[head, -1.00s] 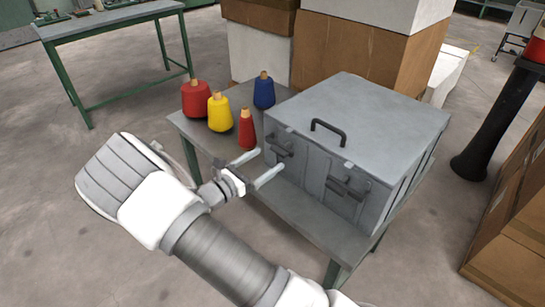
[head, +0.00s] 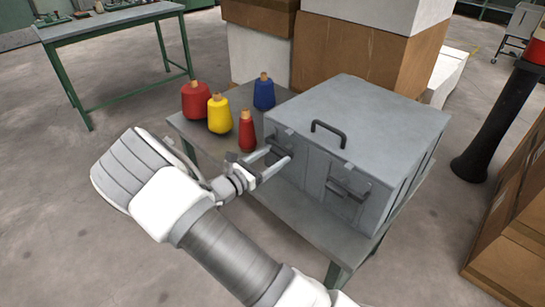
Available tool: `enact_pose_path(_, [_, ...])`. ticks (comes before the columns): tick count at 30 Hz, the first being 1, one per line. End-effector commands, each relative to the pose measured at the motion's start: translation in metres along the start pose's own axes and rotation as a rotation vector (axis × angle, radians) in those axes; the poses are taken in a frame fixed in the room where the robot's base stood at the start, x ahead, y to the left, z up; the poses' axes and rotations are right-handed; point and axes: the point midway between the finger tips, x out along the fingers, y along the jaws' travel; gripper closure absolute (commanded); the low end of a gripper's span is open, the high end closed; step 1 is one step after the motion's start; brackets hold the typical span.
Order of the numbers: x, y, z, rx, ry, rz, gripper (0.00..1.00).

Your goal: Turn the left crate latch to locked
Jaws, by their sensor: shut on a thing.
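A grey lidded crate (head: 375,118) stands on a small grey table, with a dark handle (head: 328,134) on its lid. Two dark latches sit on its front face. The left latch (head: 281,147) is at the front's left end, partly hidden by my gripper. The right latch (head: 349,187) is farther right along the same face. My gripper (head: 280,157) reaches in from the left, its two pale fingers at the left latch and shut on it. The exact turn of the left latch is too small and covered to tell.
Large cardboard boxes (head: 345,55) stand behind. The floor in front is clear.

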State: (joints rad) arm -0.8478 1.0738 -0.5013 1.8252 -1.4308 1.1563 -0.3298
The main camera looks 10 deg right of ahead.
Motion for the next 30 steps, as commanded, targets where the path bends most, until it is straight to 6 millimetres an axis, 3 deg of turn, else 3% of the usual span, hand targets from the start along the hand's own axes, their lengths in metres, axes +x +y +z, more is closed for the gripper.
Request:
enact_pose_path(1, [-0.0002, 0.0000, 0.0000, 0.000, 0.000, 0.000, 0.77])
enact_pose_path(5, [-0.0003, 0.0000, 0.0000, 0.000, 0.000, 0.000, 1.00])
enact_pose_path(19, [-0.0006, 0.0000, -0.0008, 0.050, 0.000, 0.000, 1.00])
enact_pose_path(30, [-0.0008, 0.0000, -0.0019, 0.318, 0.000, 0.000, 1.00])
